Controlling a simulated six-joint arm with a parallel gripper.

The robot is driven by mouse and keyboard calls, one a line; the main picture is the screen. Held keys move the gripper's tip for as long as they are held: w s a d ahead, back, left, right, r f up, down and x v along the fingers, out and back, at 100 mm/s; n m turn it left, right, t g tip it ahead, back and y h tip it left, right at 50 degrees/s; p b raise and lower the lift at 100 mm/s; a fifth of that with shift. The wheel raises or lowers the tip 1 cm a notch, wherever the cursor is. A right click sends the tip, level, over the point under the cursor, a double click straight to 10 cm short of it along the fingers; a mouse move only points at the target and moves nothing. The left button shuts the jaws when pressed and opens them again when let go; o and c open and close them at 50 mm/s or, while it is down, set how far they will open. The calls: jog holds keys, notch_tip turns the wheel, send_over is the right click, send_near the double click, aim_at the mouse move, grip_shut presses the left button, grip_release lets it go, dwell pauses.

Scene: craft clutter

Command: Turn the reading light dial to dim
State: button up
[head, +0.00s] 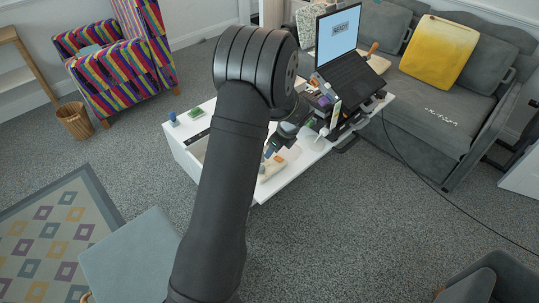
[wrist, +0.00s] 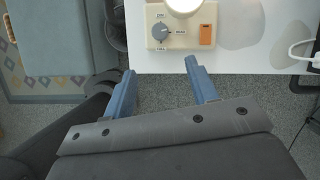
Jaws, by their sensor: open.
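In the wrist view the dial (wrist: 160,31) is a small grey knob on a cream lamp base (wrist: 153,12). Small labels surround it; one to its right seems to say READ and one below it FULL, while the one above is too small to read surely. Its pointer seems to point up and right, but I cannot be sure. My gripper (wrist: 159,65) is open and empty, its blue fingers apart, below the dial in the picture and not touching it. In the head view my arm hides most of this area; the cream base (head: 272,165) shows partly.
An orange switch (wrist: 207,34) sits right of the dial, and a white round lamp part (wrist: 184,5) is above. The white table (head: 285,184) ends just below the base.

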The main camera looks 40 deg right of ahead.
jog(key=shift+v, duration=1)
jog(key=w+a+f+n+h, duration=0.1)
jog(key=a+f+n+h, duration=0.1)
jog(key=f+n, duration=0.1)
jog(key=w+a+f+n+h, duration=0.1)
jog(key=a+f+n+h, duration=0.1)
jog(key=f, duration=0.4)
jog(key=a+f+n+g+h, duration=0.1)
jog(key=a+f+n+h, duration=0.1)
jog(key=f+n, duration=0.2)
jog(key=shift+w+a+f+h, duration=0.2)
jog(key=shift+w+a+h, duration=0.15)
jog(key=shift+w+h, duration=0.05)
jog(key=s+a+r+n+t+h, duration=0.25)
jog(key=a+n+h, duration=0.35)
jog(key=a+n, duration=0.45)
jog(key=shift+n+h, duration=0.3)
jog(key=shift+n, duration=0.25)
jog(key=x, duration=1.8)
jog(key=shift+s+d+r, duration=0.15)
jog(key=shift+d, duration=0.15)
